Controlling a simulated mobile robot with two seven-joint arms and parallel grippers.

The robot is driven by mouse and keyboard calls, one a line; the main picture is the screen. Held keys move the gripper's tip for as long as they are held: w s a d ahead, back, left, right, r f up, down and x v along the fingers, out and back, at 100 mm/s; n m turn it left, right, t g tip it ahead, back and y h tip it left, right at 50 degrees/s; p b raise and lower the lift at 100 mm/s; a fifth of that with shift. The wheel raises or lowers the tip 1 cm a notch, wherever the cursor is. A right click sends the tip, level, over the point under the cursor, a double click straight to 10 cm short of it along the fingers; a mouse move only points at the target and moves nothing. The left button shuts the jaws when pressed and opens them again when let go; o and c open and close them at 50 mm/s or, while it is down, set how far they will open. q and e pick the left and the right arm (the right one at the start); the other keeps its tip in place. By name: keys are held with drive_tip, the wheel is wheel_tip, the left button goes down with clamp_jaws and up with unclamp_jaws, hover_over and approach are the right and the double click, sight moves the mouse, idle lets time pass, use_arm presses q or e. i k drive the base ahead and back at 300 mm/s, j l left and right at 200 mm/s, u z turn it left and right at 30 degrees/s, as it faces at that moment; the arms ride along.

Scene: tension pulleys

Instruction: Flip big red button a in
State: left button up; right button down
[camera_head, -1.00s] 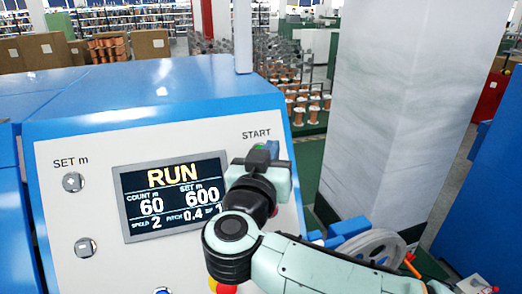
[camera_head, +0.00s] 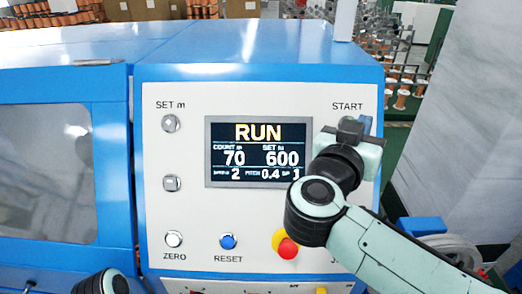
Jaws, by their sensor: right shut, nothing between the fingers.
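The big red button (camera_head: 287,248) is a red mushroom knob on a yellow base, low on the white control panel (camera_head: 165,215), right of the blue RESET button (camera_head: 228,241). Part of its yellow base shows at its upper left. My right gripper (camera_head: 362,124) is shut and empty at the START spot on the panel's upper right, above and right of the red button. It hides most of the START button; I cannot tell whether it touches it. My right forearm passes just right of the red button. Part of my left arm shows at the bottom left; its gripper is out of view.
The display (camera_head: 258,152) reads RUN, count 70, set 600. A windowed blue cabinet (camera_head: 45,170) stands left. A white pillar (camera_head: 455,160) and a spool wheel are at the right.

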sight(287, 249)
drive_tip(key=k, duration=1)
